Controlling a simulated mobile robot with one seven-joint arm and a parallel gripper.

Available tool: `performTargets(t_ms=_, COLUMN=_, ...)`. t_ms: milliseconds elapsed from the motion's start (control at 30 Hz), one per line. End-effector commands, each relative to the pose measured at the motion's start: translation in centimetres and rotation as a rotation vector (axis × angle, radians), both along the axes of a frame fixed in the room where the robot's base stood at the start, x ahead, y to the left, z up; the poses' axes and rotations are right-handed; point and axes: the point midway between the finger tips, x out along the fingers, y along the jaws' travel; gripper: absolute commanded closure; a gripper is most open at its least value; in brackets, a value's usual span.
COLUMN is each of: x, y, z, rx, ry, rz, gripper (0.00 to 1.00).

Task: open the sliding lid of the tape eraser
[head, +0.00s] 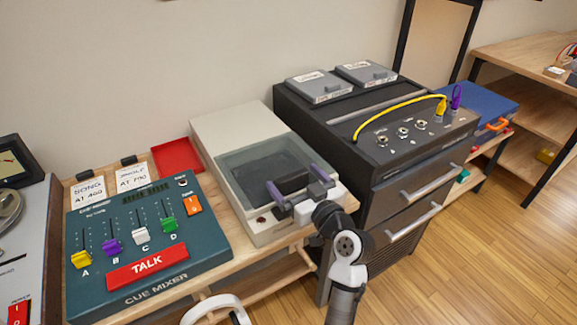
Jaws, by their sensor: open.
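The tape eraser (218,133) is a cream box on the wooden bench, between the teal mixer and the black rack unit. Its sliding lid (240,170) appears as a grey-green see-through panel over the front part, with a dark recess showing beneath it. My gripper (290,190) is over the eraser's front right part, with its purple-tipped fingers spread apart and nothing seen between them. The gripper hides part of the lid's front edge. I cannot tell whether the fingers touch the lid.
The teal cue mixer (200,245) with coloured sliders stands close on the left. A red tray (177,157) lies behind it. The black rack unit (345,150) with a yellow cable (395,102) rises close on the right. Wooden floor (470,235) is clear at the right.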

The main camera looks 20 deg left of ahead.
Motion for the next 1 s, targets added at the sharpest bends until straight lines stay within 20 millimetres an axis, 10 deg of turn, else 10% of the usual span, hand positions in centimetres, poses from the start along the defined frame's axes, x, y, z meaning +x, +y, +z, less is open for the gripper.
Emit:
performTargets(t_ms=633, x=2.5, y=3.3, z=0.0, rx=0.0, ry=0.0, rz=0.0, gripper=0.0)
performTargets(t_ms=1000, x=2.5, y=3.2, z=0.0, rx=0.0, ry=0.0, rz=0.0, gripper=0.48)
